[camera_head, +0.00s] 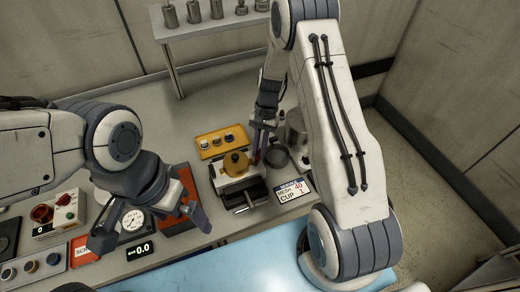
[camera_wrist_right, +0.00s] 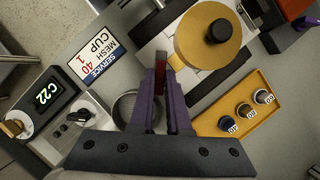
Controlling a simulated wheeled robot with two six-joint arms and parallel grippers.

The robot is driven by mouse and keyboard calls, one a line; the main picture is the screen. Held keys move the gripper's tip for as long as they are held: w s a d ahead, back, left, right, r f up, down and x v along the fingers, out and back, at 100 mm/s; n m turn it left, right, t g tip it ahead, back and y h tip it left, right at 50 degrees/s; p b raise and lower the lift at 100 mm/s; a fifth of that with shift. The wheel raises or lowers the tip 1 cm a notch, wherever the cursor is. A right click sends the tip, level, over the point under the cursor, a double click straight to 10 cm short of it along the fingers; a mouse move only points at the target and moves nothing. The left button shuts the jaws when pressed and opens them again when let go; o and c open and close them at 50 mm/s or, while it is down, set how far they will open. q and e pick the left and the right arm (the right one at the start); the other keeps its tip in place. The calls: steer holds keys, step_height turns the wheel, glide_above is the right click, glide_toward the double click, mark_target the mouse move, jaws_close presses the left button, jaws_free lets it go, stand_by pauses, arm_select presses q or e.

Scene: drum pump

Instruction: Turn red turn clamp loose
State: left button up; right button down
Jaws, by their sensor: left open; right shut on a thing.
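The red turn clamp (camera_wrist_right: 160,86) is a thin upright red piece, mostly hidden between the fingers of my right gripper in the right wrist view. My right gripper (camera_wrist_right: 161,74) is shut on it, beside the device with the round yellow top (camera_wrist_right: 194,42) and black knob. In the head view my right gripper (camera_head: 258,150) reaches down at the right side of that yellow-topped device (camera_head: 233,164). Only a small reddish spot of the clamp shows there. My left gripper (camera_head: 151,232) is open and empty, over the front left of the bench.
A yellow tray with several small labelled pots (camera_head: 204,153) stands behind the device. A round sieve cup (camera_head: 277,157) and a service card (camera_head: 293,192) are to its right. A dial gauge (camera_head: 133,221) and a red-knobbed box (camera_head: 69,214) are near my left gripper.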

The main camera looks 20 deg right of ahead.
steer(key=n, duration=0.2)
steer(key=n+h, duration=0.1)
steer(key=n, duration=0.1)
steer(key=shift+w+a+n+g+h+b, duration=0.1)
steer(key=shift+w+n+g+h+b, duration=0.05)
steer(key=shift+n+g+h+b, duration=0.2)
steer(key=n, duration=0.2)
steer(key=n+h, duration=0.1)
steer(key=n, duration=0.1)
steer(key=shift+a+h, duration=0.1)
steer(key=shift+h, duration=0.15)
steer(key=shift+n, duration=0.25)
steer(key=c, duration=0.9)
jaws_free()
steer(key=shift+w+r+b, duration=0.25)
steer(key=shift+r+b, duration=0.2)
steer(key=shift+r, duration=0.05)
steer(key=b+v, duration=0.2)
steer(key=v, duration=0.7)
steer(key=shift+w+a+r, duration=0.1)
steer(key=shift+r, duration=0.1)
